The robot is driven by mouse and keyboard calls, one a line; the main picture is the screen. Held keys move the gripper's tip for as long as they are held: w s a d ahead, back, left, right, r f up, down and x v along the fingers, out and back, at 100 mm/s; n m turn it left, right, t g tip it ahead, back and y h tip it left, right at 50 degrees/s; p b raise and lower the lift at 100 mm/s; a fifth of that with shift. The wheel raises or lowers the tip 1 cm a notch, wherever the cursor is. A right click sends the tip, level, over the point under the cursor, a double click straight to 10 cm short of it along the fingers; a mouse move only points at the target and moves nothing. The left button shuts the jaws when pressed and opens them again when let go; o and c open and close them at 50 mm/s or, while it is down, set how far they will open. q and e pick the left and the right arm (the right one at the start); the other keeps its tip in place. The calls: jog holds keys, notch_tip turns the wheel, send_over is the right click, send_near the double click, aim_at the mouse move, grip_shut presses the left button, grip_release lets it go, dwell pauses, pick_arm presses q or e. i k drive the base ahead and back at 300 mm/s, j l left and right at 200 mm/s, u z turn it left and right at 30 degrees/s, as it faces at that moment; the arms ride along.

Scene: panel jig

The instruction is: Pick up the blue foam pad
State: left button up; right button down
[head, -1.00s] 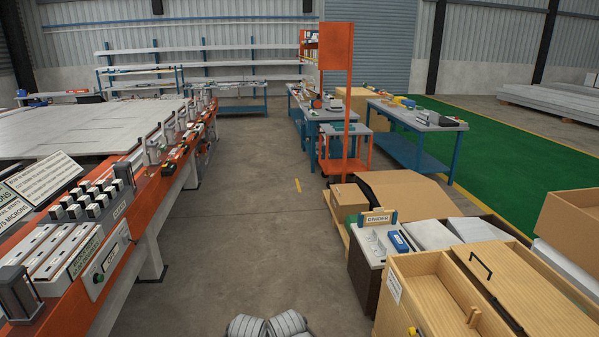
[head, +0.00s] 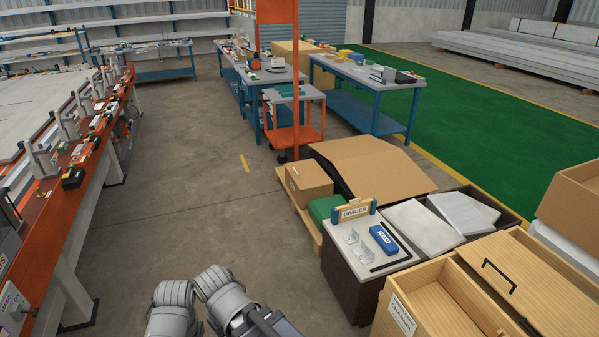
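A small blue pad-like block (head: 383,239) with a white label lies on the pale top of a dark cabinet (head: 345,285), right of centre in the head view. It may be the blue foam pad; its material is too small to tell. Metal brackets (head: 360,243) lie left of it, and a black bar lies along its right side. A sign reading "DIVIDER" (head: 355,209) stands behind it. Grey parts of my arms show at the bottom edge, to the left of the cabinet and apart from it. Neither gripper's fingertips are in view.
A wooden box with a black handle (head: 485,285) stands right of the cabinet. Cardboard boxes (head: 375,165) and pale slabs (head: 422,222) lie behind. An orange-topped bench (head: 75,180) runs along the left. The concrete floor (head: 200,190) between is clear.

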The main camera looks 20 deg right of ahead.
aim_at(391, 248)
jog(key=i+z, duration=0.15)
jog(key=i, duration=0.45)
jog(key=i+z, duration=0.15)
jog(key=i, duration=0.45)
jog(key=i+j+z, duration=0.15)
jog(key=i, duration=0.45)
jog(key=i+j+z, duration=0.1)
jog(key=i+z, duration=0.2)
jog(key=i, duration=0.3)
jog(key=z, duration=2.35)
